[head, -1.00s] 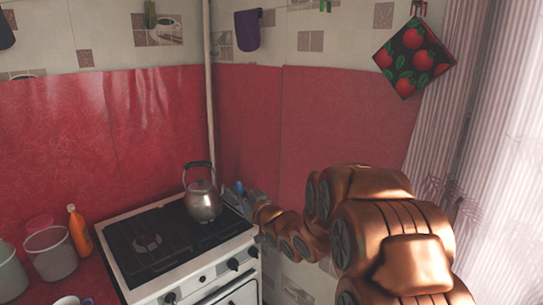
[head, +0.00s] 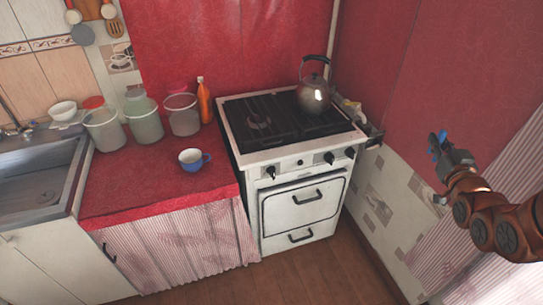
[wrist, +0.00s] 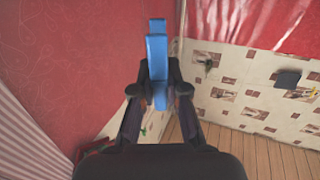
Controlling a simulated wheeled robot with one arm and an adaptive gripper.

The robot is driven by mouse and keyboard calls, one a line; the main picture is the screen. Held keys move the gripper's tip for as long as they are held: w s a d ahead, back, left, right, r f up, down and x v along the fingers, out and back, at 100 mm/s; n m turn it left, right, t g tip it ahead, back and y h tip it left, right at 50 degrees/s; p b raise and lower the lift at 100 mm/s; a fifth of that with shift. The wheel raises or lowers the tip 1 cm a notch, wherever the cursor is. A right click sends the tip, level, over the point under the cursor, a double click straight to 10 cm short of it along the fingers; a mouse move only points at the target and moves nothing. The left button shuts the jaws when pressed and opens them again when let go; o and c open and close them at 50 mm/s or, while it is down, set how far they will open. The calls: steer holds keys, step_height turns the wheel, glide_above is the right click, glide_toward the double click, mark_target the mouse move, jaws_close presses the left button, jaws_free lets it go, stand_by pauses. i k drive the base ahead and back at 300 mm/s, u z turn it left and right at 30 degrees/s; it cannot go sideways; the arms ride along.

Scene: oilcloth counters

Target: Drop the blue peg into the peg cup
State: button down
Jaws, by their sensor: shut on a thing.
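The blue peg (wrist: 157,62) is held upright in the wrist view between the two dark fingers of my gripper (wrist: 158,84). The gripper is shut on it. In the head view my gripper (head: 440,154) is at the right, in the air in front of the red wall, with the blue peg (head: 435,146) partly visible at its tip. A cup (head: 190,164), white inside with a blue handle, stands upright on the red counter (head: 125,184), left of the stove and far from my gripper. It is the only cup I see.
A stove (head: 302,190) with a metal kettle (head: 313,95) stands between the counter and my arm. Several clear buckets and an orange bottle (head: 204,104) line the counter's back. A sink (head: 38,170) is at the left. Floor is clear before the stove.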

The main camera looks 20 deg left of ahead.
mark_target(192, 171)
steer(key=z, duration=0.3)
steer(key=i, duration=0.4)
steer(key=u, duration=0.7)
steer(key=i, duration=1.2)
steer(key=u, duration=1.7)
steer(key=i, duration=0.55)
steer(key=u, duration=0.55)
